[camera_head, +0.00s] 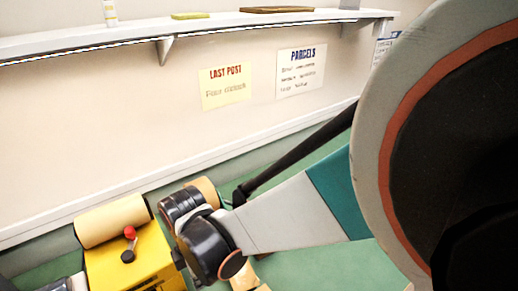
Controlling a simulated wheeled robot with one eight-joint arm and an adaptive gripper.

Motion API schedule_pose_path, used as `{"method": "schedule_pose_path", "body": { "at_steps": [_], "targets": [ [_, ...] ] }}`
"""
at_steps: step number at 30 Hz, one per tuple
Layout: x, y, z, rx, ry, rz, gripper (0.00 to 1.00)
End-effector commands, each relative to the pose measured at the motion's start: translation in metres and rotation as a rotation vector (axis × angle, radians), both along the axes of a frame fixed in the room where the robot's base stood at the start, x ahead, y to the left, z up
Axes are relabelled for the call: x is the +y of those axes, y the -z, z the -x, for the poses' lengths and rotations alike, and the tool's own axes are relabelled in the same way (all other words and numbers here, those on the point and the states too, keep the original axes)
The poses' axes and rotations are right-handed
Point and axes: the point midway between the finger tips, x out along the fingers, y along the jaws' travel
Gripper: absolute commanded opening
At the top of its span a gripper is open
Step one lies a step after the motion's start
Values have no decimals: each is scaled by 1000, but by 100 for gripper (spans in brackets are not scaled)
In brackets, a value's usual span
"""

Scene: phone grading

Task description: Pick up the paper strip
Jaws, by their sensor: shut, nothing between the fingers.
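A yellow dispenser (130,266) with a roll of tan paper (112,220) on top stands at the lower left. A red knob on a short lever shows on its front. A small tan piece (245,275) shows at the bottom edge, partly behind my arm; I cannot tell whether it is the paper strip. No other strip can be made out. My arm comes in from the right, over the green surface, and its dark joint lies just right of the dispenser. My gripper's fingers are not visible.
The green counter (308,262) runs along the wall. A white shelf (200,40) above holds a yellow-green pad (190,15), a brown board (276,9) and a small bottle (110,12). Two notices, LAST POST (226,87) and PARCELS (301,71), hang below. My arm covers much of the right.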

Motion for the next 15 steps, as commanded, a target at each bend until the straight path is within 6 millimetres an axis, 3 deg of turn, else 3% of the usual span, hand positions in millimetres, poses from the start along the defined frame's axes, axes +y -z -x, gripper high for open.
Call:
{"method": "schedule_pose_path", "body": {
  "at_steps": [1, 12, 15],
  "targets": [
    [0, 13, 4, 0, -5, 0, 0],
    [0, 76, 1, 0, 0, 0, 0],
    [-10, 76, -7, 0, 5, 0, 0]
  ]
}}
